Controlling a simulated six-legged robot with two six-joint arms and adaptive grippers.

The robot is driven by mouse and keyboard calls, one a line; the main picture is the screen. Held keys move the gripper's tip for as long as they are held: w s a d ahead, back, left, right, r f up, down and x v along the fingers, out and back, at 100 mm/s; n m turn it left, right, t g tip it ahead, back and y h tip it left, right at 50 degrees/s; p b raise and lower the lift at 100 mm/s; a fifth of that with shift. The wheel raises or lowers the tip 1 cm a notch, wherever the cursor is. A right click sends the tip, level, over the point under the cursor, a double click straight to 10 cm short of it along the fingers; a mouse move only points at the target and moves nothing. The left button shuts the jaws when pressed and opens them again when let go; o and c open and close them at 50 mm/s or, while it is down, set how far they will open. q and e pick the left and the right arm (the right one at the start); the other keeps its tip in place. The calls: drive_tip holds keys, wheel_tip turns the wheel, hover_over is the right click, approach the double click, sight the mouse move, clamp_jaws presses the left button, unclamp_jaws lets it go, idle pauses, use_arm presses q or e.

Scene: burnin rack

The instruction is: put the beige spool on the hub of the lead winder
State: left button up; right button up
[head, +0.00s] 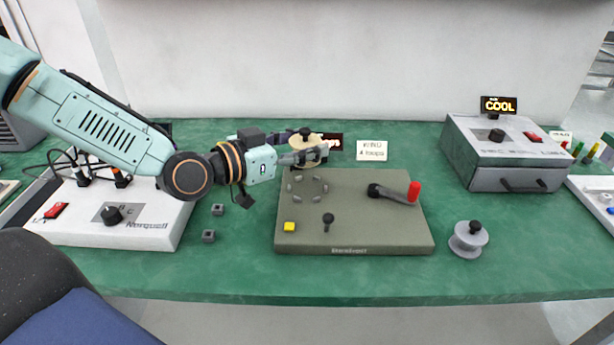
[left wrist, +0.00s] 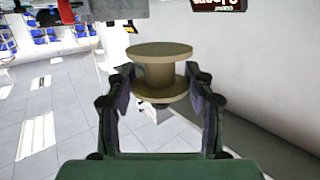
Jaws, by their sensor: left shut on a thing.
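The beige spool (head: 315,153) is in my left gripper (head: 304,158), held in the air by the back edge of the lead winder (head: 370,230) in the head view. A black knob shows at its top. In the left wrist view the spool (left wrist: 160,70) sits between the two fingers of my left gripper (left wrist: 162,98), flanges level in the picture. The winder is a flat olive box with a ring of small grey pegs (head: 308,189), a crank with a red handle (head: 413,192), a black knob and a yellow block. The spool is apart from the pegs. My right gripper is not in view.
A grey spool (head: 467,241) stands right of the winder. A grey oven-like box (head: 505,155) with a COOL display is at the back right. A white control box (head: 120,225) is at left. Two small dark blocks (head: 209,236) lie between. A card (head: 371,151) stands behind the winder.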

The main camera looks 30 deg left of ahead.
use_arm(q)
drive_tip(key=shift+w+d+f+b, duration=0.1)
drive_tip(key=shift+w+f+b, duration=0.1)
drive_tip(key=shift+f, duration=0.4)
drive_tip(key=shift+w+d+f+b, duration=0.1)
drive_tip(key=shift+f+b, duration=0.05)
drive_tip(key=shift+f, duration=0.4)
drive_tip(key=f, duration=0.1)
drive_tip(key=f+b, duration=0.2)
drive_tip(key=shift+s+a, duration=0.15)
drive_tip(key=shift+s, duration=0.1)
drive_tip(key=shift+w, duration=0.25)
drive_tip(key=shift+s+f, duration=0.2)
drive_tip(key=shift+f, duration=0.05)
drive_tip(key=shift+w+f+b, duration=0.15)
drive_tip(key=shift+f+b, duration=0.15)
drive_tip(key=shift+f, duration=0.1)
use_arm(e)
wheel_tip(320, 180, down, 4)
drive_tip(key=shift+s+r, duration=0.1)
use_arm(q)
drive_tip(key=o, duration=1.3)
drive_tip(key=shift+c, duration=0.2)
